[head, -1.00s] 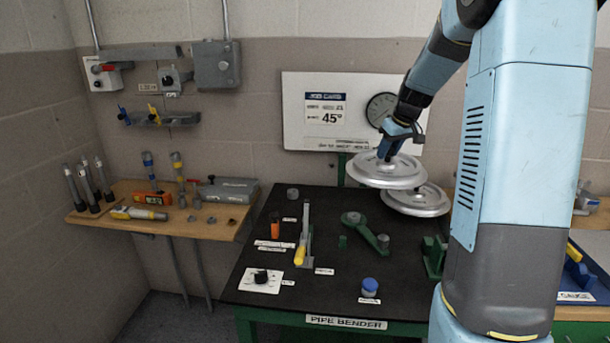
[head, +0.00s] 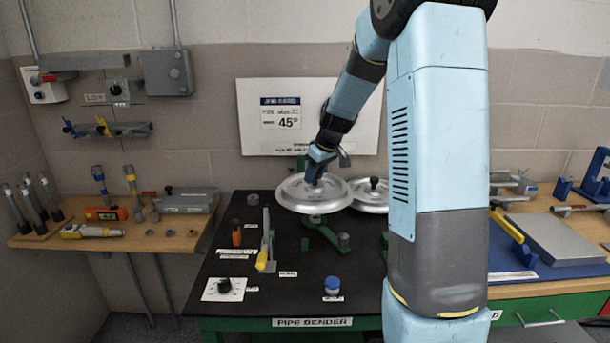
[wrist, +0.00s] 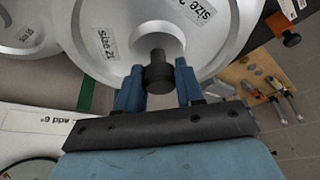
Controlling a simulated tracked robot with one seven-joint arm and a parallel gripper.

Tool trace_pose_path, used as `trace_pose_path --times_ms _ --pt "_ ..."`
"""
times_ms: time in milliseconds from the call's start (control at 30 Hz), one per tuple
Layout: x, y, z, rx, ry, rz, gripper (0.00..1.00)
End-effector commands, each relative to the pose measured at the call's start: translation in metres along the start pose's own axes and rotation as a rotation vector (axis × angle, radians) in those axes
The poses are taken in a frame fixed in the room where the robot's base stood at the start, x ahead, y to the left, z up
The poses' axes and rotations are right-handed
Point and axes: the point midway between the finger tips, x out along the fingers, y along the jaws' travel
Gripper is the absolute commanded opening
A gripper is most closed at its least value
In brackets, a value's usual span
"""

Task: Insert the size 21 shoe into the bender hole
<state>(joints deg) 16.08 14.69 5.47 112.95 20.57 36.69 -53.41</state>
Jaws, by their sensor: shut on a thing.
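The size 21 shoe (head: 311,196) is a silver round disc with a black knob. My gripper (head: 317,174) is shut on that knob and holds the disc roughly level above the back of the bender table (head: 285,284). In the wrist view the blue fingers (wrist: 158,88) stand either side of the black knob (wrist: 158,74), with "Size 21" labels on the disc (wrist: 130,62). The green bender part (head: 325,232) with a grey post lies below the disc's front edge. The disc covers its back part, and I cannot make out the hole.
Another silver shoe (head: 367,205) sits close right of the held one, partly behind my arm. A yellow-handled lever (head: 264,252), an orange-topped item (head: 236,235) and a blue-capped knob (head: 332,285) stand on the black top. A sign board (head: 290,140) stands behind.

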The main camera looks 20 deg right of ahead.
Motion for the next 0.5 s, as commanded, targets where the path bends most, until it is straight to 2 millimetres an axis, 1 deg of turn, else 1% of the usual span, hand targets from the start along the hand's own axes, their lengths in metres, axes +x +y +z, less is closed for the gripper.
trace_pose_path --times_ms 500 --pt "0.034 0.002 0.015 0.004 0.001 0.002 0.0"
